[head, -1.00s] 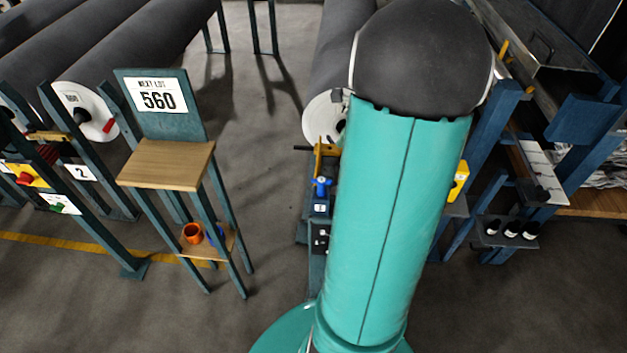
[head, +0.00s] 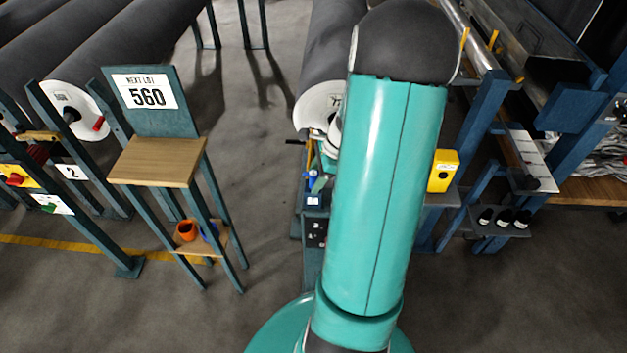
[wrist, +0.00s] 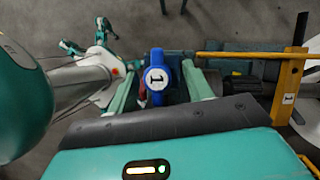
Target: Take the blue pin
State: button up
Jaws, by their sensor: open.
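The blue pin (wrist: 158,78) has a round blue head with a white disc marked 1. In the wrist view it shows near the middle, in the space between the two teal fingers of my gripper (wrist: 160,85). The fingers stand apart on either side of it. I cannot tell whether either touches it. In the head view a small part of the blue pin (head: 312,179) shows left of my arm, on the narrow stand (head: 314,232) by the grey roll. My arm and wrist hide much of that spot.
A yellow bar (wrist: 245,55) and yellow post (wrist: 289,82) stand right of the pin in the wrist view. A yellow box (head: 443,170) is right of my arm. Floor between table and stand is clear.

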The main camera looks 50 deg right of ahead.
grip_shut()
jog(key=shift+r, duration=0.1)
